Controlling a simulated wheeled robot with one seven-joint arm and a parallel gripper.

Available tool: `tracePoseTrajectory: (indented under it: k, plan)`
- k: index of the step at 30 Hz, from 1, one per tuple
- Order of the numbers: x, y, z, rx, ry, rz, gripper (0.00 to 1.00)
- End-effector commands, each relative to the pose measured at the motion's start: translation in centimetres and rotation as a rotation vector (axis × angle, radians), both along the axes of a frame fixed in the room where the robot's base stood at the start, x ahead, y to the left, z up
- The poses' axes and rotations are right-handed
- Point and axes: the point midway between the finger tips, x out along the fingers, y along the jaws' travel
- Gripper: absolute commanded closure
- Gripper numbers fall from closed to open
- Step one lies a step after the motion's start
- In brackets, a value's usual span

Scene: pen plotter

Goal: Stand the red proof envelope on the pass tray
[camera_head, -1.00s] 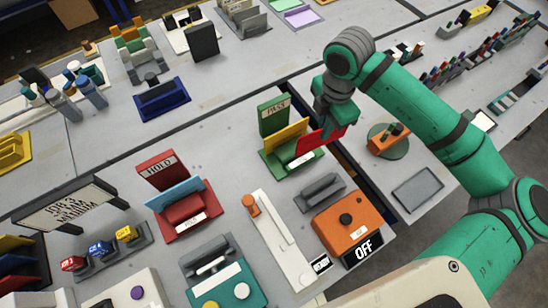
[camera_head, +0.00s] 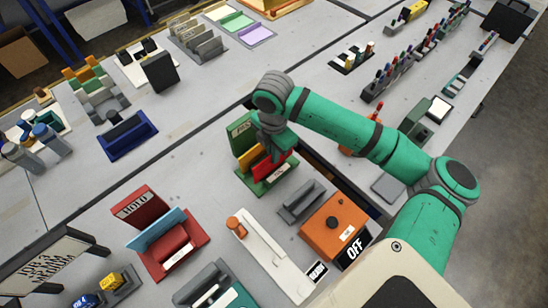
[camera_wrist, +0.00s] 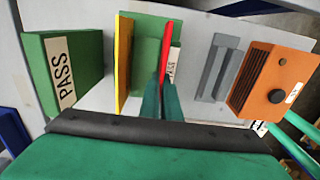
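The red proof envelope (camera_head: 282,162) is upright over the green pass tray (camera_head: 283,180), to the right of a yellow envelope (camera_head: 247,158) standing in that tray. In the wrist view the red envelope (camera_wrist: 166,48) is seen edge-on between the fingers of my gripper (camera_wrist: 162,95), which is shut on it. In the head view my gripper (camera_head: 268,150) is above the tray and partly hides the envelope. The green PASS board (camera_wrist: 62,75) stands at the tray's left end. I cannot tell whether the envelope's lower edge touches the tray.
A grey slotted holder (camera_head: 302,203) and an orange box with a black knob (camera_head: 335,226) stand in front of the tray. A red HOLD tray (camera_head: 185,250) with a blue envelope (camera_head: 158,230) is at the left. Bare table lies between the two trays.

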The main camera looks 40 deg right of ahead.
Motion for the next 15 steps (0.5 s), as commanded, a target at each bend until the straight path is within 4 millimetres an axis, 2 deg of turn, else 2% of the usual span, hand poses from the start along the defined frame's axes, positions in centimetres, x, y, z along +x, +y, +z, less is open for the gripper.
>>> tracePoseTrajectory:
  k: [3,6,15]
  plan:
    - [0.0,0.1,-1.8,0.003,0.002,-0.001,1.0]
    - [0.1,0.3,-2.6,0.002,0.0,0.006,1.0]
    - [0.0,0.0,-2.8,0.001,0.0,0.0,1.0]
